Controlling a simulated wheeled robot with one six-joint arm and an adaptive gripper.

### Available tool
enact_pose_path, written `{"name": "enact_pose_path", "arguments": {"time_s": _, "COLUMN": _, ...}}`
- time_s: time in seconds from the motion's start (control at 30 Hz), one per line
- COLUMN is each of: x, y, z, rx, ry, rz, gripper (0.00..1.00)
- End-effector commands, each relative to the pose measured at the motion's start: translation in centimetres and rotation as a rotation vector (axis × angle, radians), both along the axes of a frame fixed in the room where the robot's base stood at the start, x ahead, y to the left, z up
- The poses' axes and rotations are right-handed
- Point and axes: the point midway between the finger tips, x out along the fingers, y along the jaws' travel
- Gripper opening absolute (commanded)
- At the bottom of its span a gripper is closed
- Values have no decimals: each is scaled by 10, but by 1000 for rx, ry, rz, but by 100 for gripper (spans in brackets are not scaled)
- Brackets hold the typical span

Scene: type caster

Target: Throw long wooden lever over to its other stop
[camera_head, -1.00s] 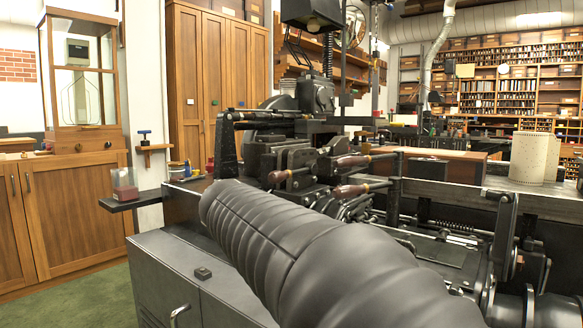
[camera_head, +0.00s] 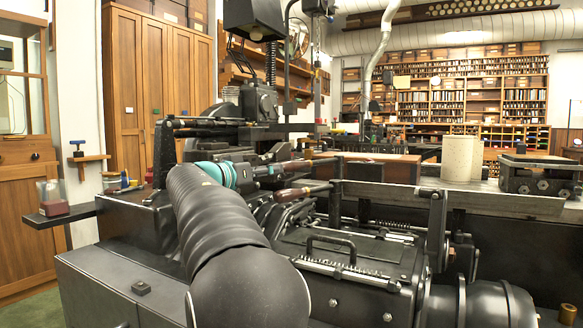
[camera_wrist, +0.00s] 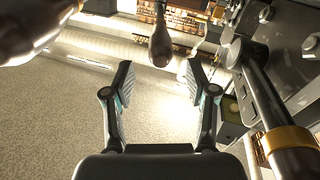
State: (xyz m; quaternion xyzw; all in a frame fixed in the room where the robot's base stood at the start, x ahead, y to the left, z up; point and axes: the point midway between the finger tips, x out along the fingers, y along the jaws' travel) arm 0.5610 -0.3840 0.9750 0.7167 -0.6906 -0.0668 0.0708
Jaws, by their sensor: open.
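Several wooden-handled levers stand on the dark casting machine. In the wrist view, a dark brown wooden handle (camera_wrist: 160,47) hangs from the top, its rounded end in line with the gap between my fingertips. My gripper (camera_wrist: 158,78) is open, with nothing between its pads. A second handle with a brass ring (camera_wrist: 285,140) crosses the lower right, and a blurred brown handle (camera_wrist: 25,30) fills the upper left. In the head view, a wooden handle (camera_head: 305,190) sits just right of my gripper (camera_head: 277,171), which my forearm partly hides. I cannot tell which handle is the long lever.
The machine's black bed, with a lidded plate and spring (camera_head: 340,262), extends right and in front. A metal rail (camera_head: 450,195) runs behind, with a cream cylinder (camera_head: 461,158) beyond. A small shelf holds a red-based jar (camera_head: 52,198) at left.

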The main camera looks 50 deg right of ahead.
Motion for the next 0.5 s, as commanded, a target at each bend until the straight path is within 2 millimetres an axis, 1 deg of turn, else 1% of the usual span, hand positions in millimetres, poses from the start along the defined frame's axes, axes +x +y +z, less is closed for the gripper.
{"name": "enact_pose_path", "arguments": {"time_s": 0.03, "x": -1, "y": -11, "z": 1, "rx": 0, "ry": 1, "rz": -4, "gripper": 57}}
{"name": "enact_pose_path", "arguments": {"time_s": 0.3, "x": 1, "y": -61, "z": 1, "rx": 1, "ry": 2, "rz": -3, "gripper": 57}}
{"name": "enact_pose_path", "arguments": {"time_s": 0.4, "x": 2, "y": -77, "z": 1, "rx": 1, "ry": 2, "rz": -2, "gripper": 57}}
{"name": "enact_pose_path", "arguments": {"time_s": 0.5, "x": 3, "y": -88, "z": 1, "rx": 1, "ry": 1, "rz": -1, "gripper": 57}}
